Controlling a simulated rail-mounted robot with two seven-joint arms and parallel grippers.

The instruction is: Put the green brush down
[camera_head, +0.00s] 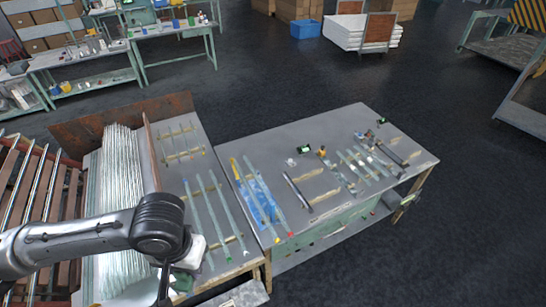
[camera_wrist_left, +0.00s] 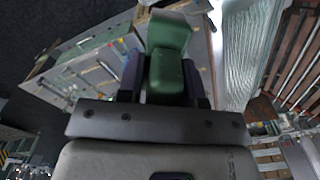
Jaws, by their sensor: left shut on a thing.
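The green brush (camera_wrist_left: 167,62) fills the top middle of the left wrist view, a green block with a paler green end above it. My left gripper (camera_wrist_left: 165,85) is shut on it, with one dark finger on each side. In the head view my left arm comes in from the left, and its wrist hangs over the near end of the left table. A small green patch low beside the wrist may be the brush, but the arm hides most of that spot. My right gripper is in neither view.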

